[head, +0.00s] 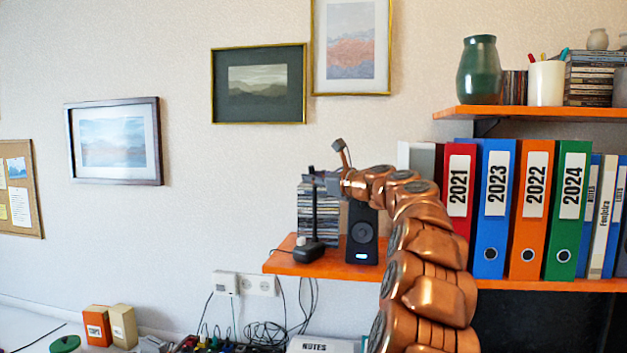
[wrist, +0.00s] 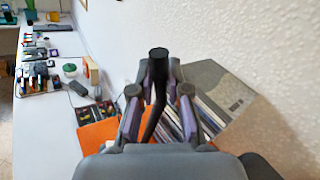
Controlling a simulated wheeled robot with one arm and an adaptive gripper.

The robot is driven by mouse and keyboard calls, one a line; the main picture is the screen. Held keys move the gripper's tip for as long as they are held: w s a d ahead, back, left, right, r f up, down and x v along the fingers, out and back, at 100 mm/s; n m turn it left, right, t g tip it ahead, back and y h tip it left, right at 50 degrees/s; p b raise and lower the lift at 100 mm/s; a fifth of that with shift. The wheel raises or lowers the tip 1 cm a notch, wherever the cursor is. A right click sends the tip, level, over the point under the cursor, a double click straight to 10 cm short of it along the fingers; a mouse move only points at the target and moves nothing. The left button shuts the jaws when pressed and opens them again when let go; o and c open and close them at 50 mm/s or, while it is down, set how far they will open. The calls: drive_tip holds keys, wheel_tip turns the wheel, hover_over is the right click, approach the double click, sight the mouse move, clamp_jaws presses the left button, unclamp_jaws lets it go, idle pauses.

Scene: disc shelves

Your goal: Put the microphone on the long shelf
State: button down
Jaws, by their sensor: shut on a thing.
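The microphone (head: 314,212) is black, with a thin upright stem and a flat base, at the left end of the lower orange shelf (head: 283,265) in the head view. My gripper (head: 318,178) is shut on its upper stem. I cannot tell whether the base touches the shelf or hangs just above it. In the wrist view the dark microphone head and stem (wrist: 157,75) show between the fingers of my gripper (wrist: 158,100). The lower shelf runs right, under the binders, and reaches further left than the upper orange shelf (head: 460,112).
A black speaker (head: 362,233) stands just right of the microphone, with a stack of discs (head: 327,225) behind. Binders (head: 495,208) fill the lower shelf further right. A green vase (head: 477,70) stands on the upper shelf. Boxes and cables lie on the desk below.

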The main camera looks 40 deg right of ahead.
drive_tip(key=shift+f, duration=0.15)
drive_tip(key=c, duration=1.1)
unclamp_jaws()
drive_tip(key=shift+f, duration=0.1)
drive_tip(key=shift+c, duration=0.2)
drive_tip(key=shift+s, duration=0.1)
drive_tip(key=s+b, duration=0.3)
drive_tip(key=s, duration=0.9)
drive_tip(key=shift+w, duration=0.1)
